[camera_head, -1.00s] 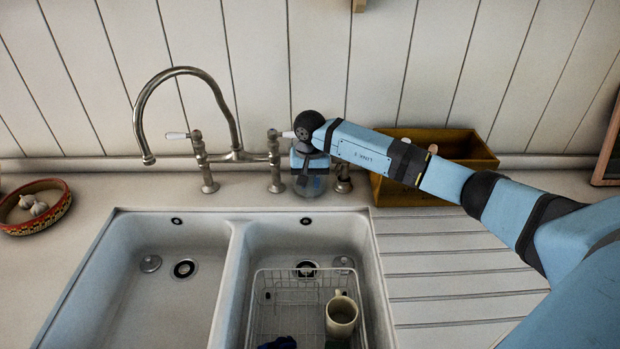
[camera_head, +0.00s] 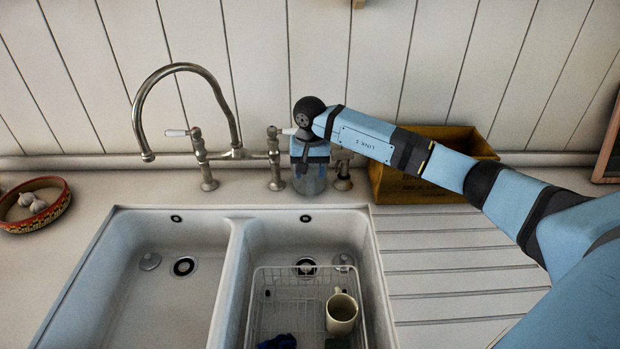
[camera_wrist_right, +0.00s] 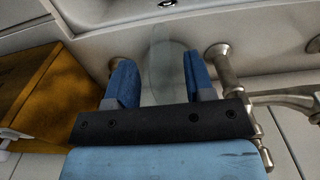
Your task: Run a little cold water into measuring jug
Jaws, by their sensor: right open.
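A clear glass vessel, which looks like the measuring jug (camera_head: 309,184), stands on the counter behind the right basin. My right gripper (camera_head: 309,160) is open just above it and points down, hiding its top. In the wrist view the glass (camera_wrist_right: 163,52) shows faintly between the two blue fingers (camera_wrist_right: 158,68), with gaps at both sides. The bridge tap (camera_head: 238,153) is at the left, its curved spout over the back of the left basin (camera_head: 150,310). Its right lever (camera_head: 288,133) is close to my wrist. No water shows at the spout. My left gripper is out of view.
A wire rack (camera_head: 262,308) with a cream mug (camera_head: 341,314) is in the right basin. A yellow wooden box (camera_head: 418,188) stands behind my right forearm. A small brass fitting (camera_head: 343,172) is right of the glass. A bowl of garlic (camera_head: 48,215) is far left. The left basin is empty.

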